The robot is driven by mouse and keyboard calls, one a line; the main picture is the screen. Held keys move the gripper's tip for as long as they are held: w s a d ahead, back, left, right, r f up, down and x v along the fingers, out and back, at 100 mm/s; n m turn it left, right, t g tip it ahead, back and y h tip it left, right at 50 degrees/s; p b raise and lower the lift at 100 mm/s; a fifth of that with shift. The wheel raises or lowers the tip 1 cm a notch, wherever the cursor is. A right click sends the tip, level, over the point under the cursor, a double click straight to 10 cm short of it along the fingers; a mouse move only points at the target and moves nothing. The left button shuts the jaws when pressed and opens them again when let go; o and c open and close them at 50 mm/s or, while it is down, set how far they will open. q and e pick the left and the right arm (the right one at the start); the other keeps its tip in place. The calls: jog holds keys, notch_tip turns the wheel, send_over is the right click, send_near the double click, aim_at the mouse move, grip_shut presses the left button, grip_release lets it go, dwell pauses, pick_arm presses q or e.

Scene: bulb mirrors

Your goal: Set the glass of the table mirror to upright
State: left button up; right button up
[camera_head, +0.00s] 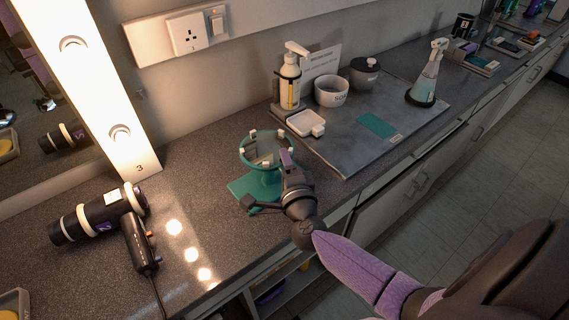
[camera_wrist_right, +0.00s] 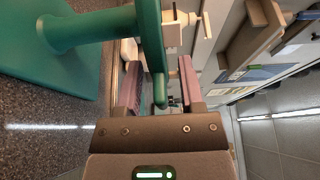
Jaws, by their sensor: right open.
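The table mirror (camera_head: 256,188) is green, with a round frame, several pale bulbs around its rim, a short stem and a flat base on the counter. Its glass (camera_head: 265,150) looks tilted well back, facing mostly up; the exact angle is hard to tell. My right gripper (camera_head: 287,160) is at the mirror's near right edge, hiding part of the rim and stem. In the right wrist view the open purple fingers (camera_wrist_right: 160,82) stand either side of the green rim (camera_wrist_right: 151,40), with a gap on the right side. My left gripper is not in view.
A black hair dryer (camera_head: 100,216) lies left of the mirror. Behind it, a grey mat (camera_head: 352,152) holds a pump bottle (camera_head: 289,88), a white dish (camera_head: 305,124), a bowl (camera_head: 331,92) and a spray bottle (camera_head: 428,75). The counter's front edge is close to my right gripper.

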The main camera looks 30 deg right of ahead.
jog(key=shift+w, duration=0.1)
jog(key=shift+c, duration=0.2)
grip_shut()
dwell(1.2)
